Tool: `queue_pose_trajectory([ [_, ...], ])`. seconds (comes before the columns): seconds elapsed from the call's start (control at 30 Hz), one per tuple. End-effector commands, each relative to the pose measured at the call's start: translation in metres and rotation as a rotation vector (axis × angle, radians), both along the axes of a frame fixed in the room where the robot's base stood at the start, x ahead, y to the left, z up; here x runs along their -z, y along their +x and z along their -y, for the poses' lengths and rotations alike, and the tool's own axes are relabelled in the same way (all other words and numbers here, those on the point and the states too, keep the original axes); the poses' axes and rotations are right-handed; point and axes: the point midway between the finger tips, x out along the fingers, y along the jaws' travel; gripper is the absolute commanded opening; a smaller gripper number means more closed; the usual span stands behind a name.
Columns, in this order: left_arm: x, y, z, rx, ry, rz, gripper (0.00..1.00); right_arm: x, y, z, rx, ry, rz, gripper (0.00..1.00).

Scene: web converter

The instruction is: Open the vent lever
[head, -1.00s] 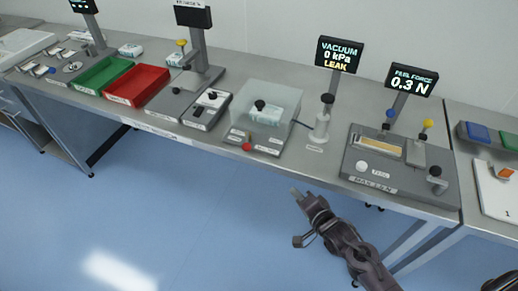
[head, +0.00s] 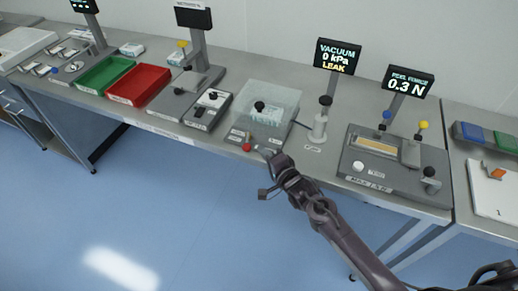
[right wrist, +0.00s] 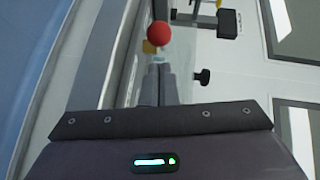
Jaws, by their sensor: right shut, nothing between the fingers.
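A small red ball knob (head: 247,147), which looks like the vent lever's end, sits at the front edge of the clear-lidded vacuum chamber (head: 278,104). In the right wrist view the red knob (right wrist: 158,33) is just beyond the fingertips, with a small yellow part (right wrist: 150,47) beside it. My right gripper (head: 266,152) is shut and empty, close to the right of the knob at the bench's front edge. It also shows in the right wrist view (right wrist: 158,68). I cannot tell whether it touches the knob. My left gripper is not in view.
The vacuum display (head: 337,56) reads 0 kPa LEAK. A black knob (head: 259,106) tops the chamber lid. A grey pump-like post (head: 321,122) and a peel-force fixture (head: 390,165) stand to the right. A grey switch box (head: 208,110) stands to the left. Floor in front is clear.

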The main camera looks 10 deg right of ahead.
Motion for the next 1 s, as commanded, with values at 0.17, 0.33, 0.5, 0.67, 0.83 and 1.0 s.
queue_pose_trajectory([
  [0.17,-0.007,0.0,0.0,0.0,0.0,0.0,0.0,0.001,0.007,-0.013,0.003,0.0,0.001,0.0],
  [0.33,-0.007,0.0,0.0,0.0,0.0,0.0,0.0,0.003,0.008,-0.016,0.003,0.0,0.001,0.0],
  [0.5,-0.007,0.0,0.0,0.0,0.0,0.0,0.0,0.003,0.008,-0.016,0.003,0.0,0.001,0.0],
  [0.67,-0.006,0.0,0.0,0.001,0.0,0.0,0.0,0.003,0.008,-0.02,0.021,0.004,0.003,0.0],
  [0.83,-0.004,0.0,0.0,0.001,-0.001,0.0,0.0,0.004,0.006,-0.032,0.123,0.011,0.003,0.0],
  [1.0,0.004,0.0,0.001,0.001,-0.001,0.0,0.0,0.005,0.006,-0.042,0.232,0.008,0.0,0.0],
])
